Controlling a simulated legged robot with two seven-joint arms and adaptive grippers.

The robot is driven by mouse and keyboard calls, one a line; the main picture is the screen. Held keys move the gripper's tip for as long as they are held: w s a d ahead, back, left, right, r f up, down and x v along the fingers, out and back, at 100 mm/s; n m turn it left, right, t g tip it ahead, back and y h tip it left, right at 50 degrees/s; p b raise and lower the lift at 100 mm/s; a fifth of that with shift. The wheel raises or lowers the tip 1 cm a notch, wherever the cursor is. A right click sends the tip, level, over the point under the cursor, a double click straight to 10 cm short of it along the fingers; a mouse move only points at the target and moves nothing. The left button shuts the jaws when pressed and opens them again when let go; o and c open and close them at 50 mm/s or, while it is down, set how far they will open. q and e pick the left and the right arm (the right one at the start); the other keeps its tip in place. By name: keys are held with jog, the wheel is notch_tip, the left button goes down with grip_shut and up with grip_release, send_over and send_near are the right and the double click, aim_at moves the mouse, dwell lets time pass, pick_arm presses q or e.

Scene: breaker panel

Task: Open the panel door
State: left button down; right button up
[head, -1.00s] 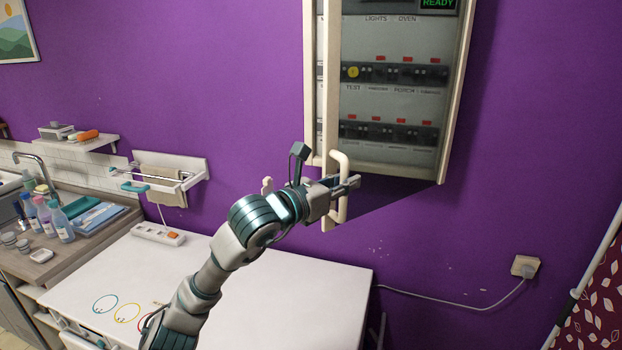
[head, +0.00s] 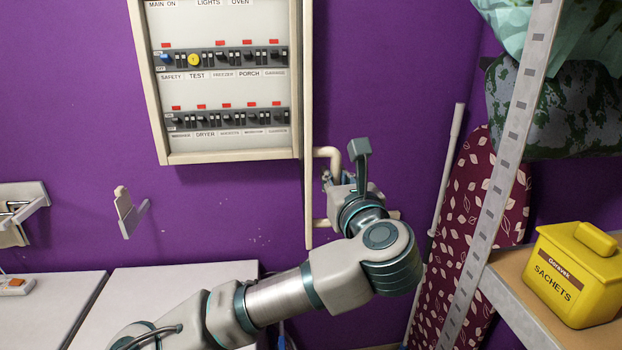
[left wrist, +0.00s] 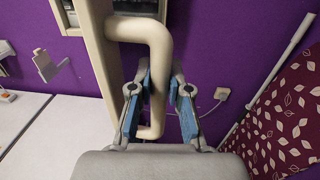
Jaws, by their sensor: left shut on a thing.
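The breaker panel (head: 228,157) hangs on the purple wall with its rows of switches uncovered. Its cream door (head: 308,200) stands out from the panel's right side and shows nearly edge-on. The door's handle (head: 326,152) sticks out to the right; it also shows in the left wrist view (left wrist: 155,38). My left gripper (head: 328,182) is at the handle, its arm reaching in from the left. In the left wrist view its blue-padded fingers (left wrist: 161,100) are on either side of the handle's upright bar, shut on it. My right gripper is out of view.
White worktops (head: 180,290) lie below the panel. A shelf with a yellow sachet tub (head: 575,275) and a metal upright (head: 500,170) stand at the right. A patterned red ironing board (head: 475,210) leans behind them. A small hook (head: 128,212) is on the wall.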

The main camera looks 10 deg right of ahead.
pick_arm(q)
jog(key=shift+d+f, duration=0.1)
jog(key=shift+d, duration=0.4)
jog(key=shift+a, duration=0.1)
jog(key=c, duration=1.1)
grip_release()
jog(key=s+d, duration=0.1)
jog(key=s, duration=1.1)
jog(key=shift+w, duration=0.1)
